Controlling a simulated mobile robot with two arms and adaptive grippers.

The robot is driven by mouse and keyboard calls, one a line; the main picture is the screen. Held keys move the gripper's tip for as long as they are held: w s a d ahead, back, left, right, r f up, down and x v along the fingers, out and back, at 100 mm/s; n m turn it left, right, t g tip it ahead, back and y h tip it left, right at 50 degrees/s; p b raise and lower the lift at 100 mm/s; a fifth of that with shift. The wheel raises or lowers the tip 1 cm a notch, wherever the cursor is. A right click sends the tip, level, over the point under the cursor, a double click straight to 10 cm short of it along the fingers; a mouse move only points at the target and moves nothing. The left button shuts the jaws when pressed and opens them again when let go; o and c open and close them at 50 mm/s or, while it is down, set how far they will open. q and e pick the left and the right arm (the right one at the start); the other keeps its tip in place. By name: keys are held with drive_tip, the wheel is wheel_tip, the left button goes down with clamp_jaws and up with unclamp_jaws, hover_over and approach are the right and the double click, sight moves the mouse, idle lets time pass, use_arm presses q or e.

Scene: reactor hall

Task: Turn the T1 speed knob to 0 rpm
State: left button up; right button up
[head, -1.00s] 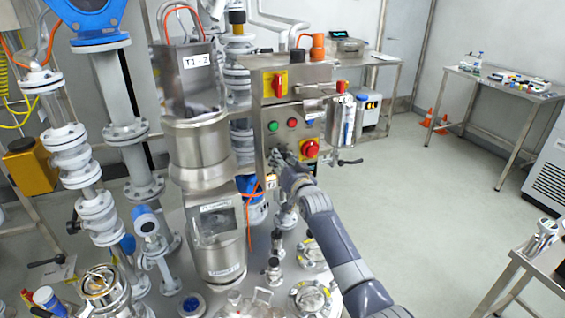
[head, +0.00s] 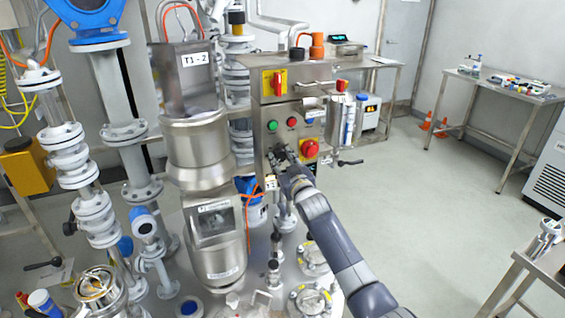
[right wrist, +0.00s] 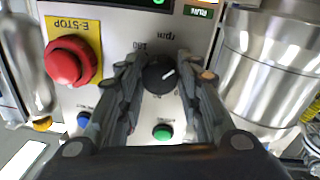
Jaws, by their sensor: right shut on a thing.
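The T1 speed knob (right wrist: 158,75) is a round black knob with a white pointer line in the right wrist view. The pointer slants toward the upper right in that view. My right gripper (right wrist: 160,82) has one finger on each side of the knob and is shut on it. In the head view my right gripper (head: 284,157) is at the lower part of the steel control box (head: 268,110) and hides the knob. My left gripper is in neither view.
A red E-stop button (right wrist: 70,62) on a yellow plate sits close beside the knob. A green button (right wrist: 163,132) and a blue button (right wrist: 84,118) are near the fingers. A steel cylinder (right wrist: 268,65) stands close by. The T1-2 motor housing (head: 193,85) is left of the box.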

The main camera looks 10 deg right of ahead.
drive_tip(key=shift+f, duration=0.2)
drive_tip(key=o, duration=1.1)
drive_tip(key=shift+r, duration=0.1)
drive_tip(key=shift+c, duration=0.2)
drive_tip(key=s+d, duration=0.1)
drive_tip(key=s, duration=1.1)
drive_tip(key=shift+d, duration=0.2)
